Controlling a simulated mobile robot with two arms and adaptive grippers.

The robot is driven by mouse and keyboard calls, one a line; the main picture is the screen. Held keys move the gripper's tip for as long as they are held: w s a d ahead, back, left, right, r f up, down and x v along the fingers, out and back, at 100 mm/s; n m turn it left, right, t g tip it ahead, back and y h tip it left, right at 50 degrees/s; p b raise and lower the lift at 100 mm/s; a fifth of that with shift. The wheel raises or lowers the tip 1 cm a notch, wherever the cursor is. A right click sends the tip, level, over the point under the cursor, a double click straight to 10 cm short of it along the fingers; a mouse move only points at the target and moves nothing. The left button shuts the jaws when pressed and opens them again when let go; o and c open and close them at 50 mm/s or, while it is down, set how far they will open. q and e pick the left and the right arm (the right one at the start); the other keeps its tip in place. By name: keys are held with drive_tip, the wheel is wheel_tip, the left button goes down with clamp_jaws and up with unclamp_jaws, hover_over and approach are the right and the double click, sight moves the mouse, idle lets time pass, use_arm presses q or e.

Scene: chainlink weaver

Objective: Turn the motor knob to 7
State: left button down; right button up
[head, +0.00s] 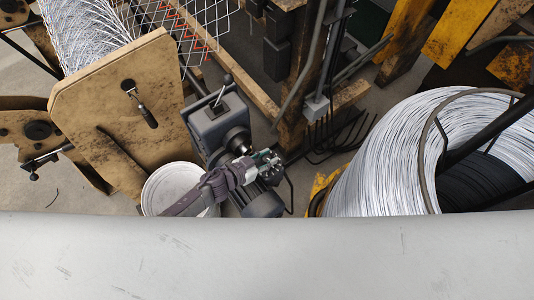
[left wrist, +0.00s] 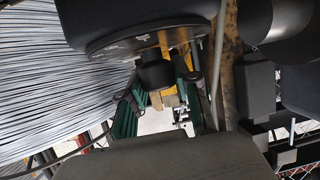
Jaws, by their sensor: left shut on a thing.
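The grey motor unit (head: 217,122) stands in the middle of the head view, with a dark ribbed motor body (head: 258,200) at its lower end. My left gripper (head: 268,166) reaches in from the lower left over this motor. In the left wrist view, a black round knob (left wrist: 156,74) sits between the green-padded fingers of my left gripper (left wrist: 163,88), which is shut on it. A dark round housing (left wrist: 140,28) with small pale marks along its edge is just behind the knob. I cannot read the knob's setting. My right gripper is out of view.
A big coil of silver wire (head: 385,155) stands at the right. A worn tan panel (head: 125,100) with a handle and a white bucket (head: 178,186) are left of the motor. A pale grey surface (head: 270,255) fills the bottom. Wire mesh (head: 195,25) runs at the top.

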use_arm(q)
drive_tip(key=m+g+h, duration=0.1)
drive_tip(key=m+g, duration=0.1)
drive_tip(key=shift+w+a+g+h, duration=0.1)
drive_tip(key=shift+g+h, duration=0.2)
drive_tip(key=shift+m+g+h+b, duration=0.5)
drive_tip(key=shift+m+g+b, duration=0.1)
drive_tip(key=shift+m+g, duration=0.55)
drive_tip(key=shift+m, duration=0.25)
drive_tip(key=c, duration=0.8)
unclamp_jaws()
drive_tip(key=v, duration=1.2)
